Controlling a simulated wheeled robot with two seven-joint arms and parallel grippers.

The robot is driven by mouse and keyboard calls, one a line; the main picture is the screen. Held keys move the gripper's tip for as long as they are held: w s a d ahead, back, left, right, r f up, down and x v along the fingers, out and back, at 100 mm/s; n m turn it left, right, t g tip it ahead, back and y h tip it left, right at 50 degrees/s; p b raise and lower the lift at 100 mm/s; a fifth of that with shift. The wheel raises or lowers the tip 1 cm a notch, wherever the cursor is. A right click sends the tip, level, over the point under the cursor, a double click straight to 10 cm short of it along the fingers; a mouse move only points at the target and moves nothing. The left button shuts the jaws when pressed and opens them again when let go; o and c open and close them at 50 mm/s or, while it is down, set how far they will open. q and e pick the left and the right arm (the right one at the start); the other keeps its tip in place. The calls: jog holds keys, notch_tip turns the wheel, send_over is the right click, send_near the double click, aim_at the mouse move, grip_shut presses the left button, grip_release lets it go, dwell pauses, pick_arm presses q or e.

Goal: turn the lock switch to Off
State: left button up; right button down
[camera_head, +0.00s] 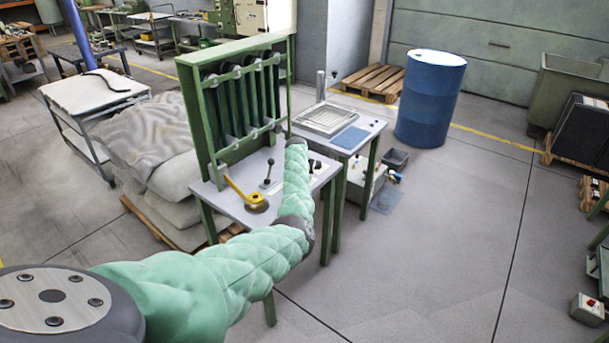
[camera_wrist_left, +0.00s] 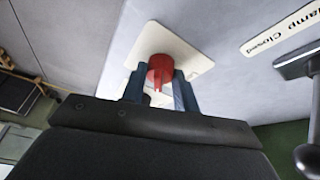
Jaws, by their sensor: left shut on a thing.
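The lock switch is a red knob (camera_wrist_left: 159,68) on a white square plate (camera_wrist_left: 192,46), upper middle of the left wrist view. My left gripper (camera_wrist_left: 160,80) has its two dark blue fingers on either side of the knob, shut on it. Any On or Off marking on the plate is not readable, so I cannot tell the switch's setting. In the head view my left arm reaches over the grey workbench (camera_head: 228,203); the arm hides the switch and fingers there. My right gripper is not in view.
A "Clamp Closed" label (camera_wrist_left: 285,35) and a ball-ended lever (camera_wrist_left: 306,155) lie right of the switch in the wrist view. The green rack (camera_head: 190,110) stands at the bench's back. A yellow lever (camera_head: 247,196) and black lever (camera_head: 268,174) stand left of my arm.

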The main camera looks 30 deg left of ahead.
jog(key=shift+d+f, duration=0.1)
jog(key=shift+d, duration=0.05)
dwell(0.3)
pick_arm(q)
jog(key=o, duration=1)
jog(key=shift+c, duration=0.2)
jog(key=shift+r, duration=0.15)
jog(key=shift+s+r, duration=0.15)
jog(key=shift+r, duration=0.05)
jog(key=b+v, duration=0.1)
jog(key=v, duration=0.4)
jog(key=shift+r+b, duration=0.15)
jog(key=shift+b, duration=0.15)
jog(key=shift+v, duration=0.8)
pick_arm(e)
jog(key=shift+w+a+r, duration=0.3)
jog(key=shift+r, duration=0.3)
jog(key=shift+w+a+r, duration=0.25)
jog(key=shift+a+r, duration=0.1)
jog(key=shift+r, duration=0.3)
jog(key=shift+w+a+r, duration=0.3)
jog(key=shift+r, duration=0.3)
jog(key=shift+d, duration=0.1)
